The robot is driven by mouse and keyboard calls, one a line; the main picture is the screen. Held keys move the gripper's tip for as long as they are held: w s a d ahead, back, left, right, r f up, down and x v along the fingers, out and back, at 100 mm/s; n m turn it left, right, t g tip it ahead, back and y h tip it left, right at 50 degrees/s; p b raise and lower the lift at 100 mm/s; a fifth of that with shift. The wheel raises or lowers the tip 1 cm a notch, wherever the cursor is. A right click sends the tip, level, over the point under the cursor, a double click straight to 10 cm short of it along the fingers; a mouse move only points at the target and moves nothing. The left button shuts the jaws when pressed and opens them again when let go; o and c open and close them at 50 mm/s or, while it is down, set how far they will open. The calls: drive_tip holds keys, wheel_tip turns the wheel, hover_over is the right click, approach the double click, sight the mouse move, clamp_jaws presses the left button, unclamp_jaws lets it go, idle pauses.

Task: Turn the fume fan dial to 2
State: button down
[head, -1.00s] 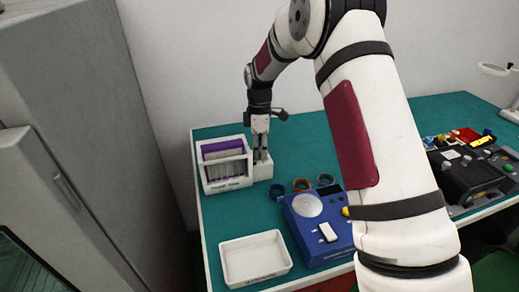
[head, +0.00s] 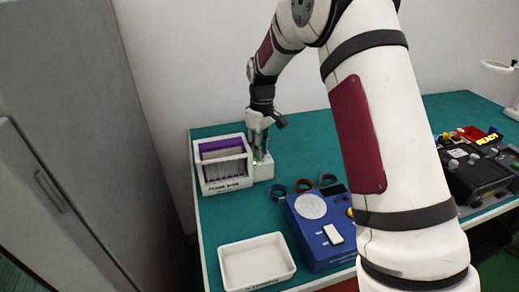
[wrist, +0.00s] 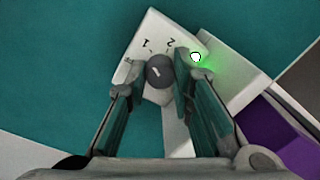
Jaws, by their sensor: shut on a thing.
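The fume fan dial (wrist: 160,71) is a round dark grey knob on a small white box (head: 264,172), printed with 1 and 2. The box also shows in the wrist view (wrist: 142,40). My gripper (wrist: 157,78) points down at the box and is shut on the dial, a finger on each side. A light mark shows on the knob, slanted; its exact aim is hard to read. A green lamp (wrist: 196,57) glows beside the 2. In the head view, my gripper (head: 260,150) hides the dial.
A white rack (head: 226,187) with purple-topped contents stands close left of the box. A dark device (head: 478,172) is at right. Green table behind is clear.

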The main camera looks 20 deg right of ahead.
drive_tip(key=m, duration=0.5)
drive_tip(key=shift+m+b, duration=0.3)
drive_tip(key=shift+b, duration=0.1)
drive_tip(key=m, duration=0.4)
drive_tip(key=shift+m, duration=0.3)
drive_tip(key=c, duration=1.4)
unclamp_jaws()
drive_tip(key=shift+o, duration=0.2)
drive_tip(key=shift+a, duration=0.1)
drive_tip(key=shift+a, duration=0.1)
